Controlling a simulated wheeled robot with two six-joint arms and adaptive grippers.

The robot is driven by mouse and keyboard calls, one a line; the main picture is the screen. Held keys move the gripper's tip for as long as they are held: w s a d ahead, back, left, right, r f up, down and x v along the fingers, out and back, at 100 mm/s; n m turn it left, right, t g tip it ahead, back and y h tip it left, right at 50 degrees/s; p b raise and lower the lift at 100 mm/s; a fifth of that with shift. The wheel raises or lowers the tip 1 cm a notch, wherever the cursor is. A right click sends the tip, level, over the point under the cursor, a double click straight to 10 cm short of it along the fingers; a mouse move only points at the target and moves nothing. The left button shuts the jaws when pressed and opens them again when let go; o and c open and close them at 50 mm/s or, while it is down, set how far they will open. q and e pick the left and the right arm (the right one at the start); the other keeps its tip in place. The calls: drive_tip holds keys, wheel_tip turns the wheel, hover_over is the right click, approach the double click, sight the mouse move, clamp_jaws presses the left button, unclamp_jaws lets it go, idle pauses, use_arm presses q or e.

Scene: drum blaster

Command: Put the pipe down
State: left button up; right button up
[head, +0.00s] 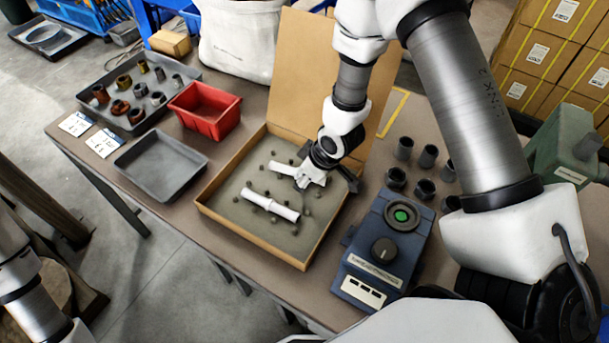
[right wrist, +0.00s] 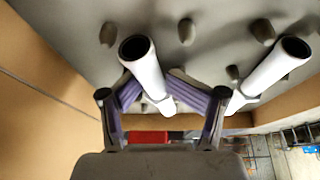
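Two white pipes lie at the shallow cardboard box in the head view. The nearer pipe (head: 270,207) rests among small grey pegs on the box's grey bed. The farther pipe (head: 284,168) is partly hidden by my right gripper (head: 318,176), which is low over the bed. In the right wrist view, a white pipe (right wrist: 147,72) runs between the fingertips of my right gripper (right wrist: 152,82), both close to its sides. I cannot tell whether both press on it. The other pipe (right wrist: 268,76) lies to the right, outside the fingers. My left gripper is out of view.
The cardboard box (head: 249,250) has its lid up at the back. A blue control box (head: 380,255) with a green button stands close on the right, beside black fittings (head: 404,148). A grey tray (head: 158,190), a red bin (head: 212,130) and a fittings tray (head: 97,82) stand left.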

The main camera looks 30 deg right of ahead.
drive_tip(key=shift+w+r, duration=0.1)
drive_tip(key=shift+r, duration=0.2)
drive_tip(key=v, duration=1.2)
drive_tip(key=shift+r+p, duration=0.35)
drive_tip(key=shift+p, duration=0.1)
drive_tip(key=shift+d, duration=0.1)
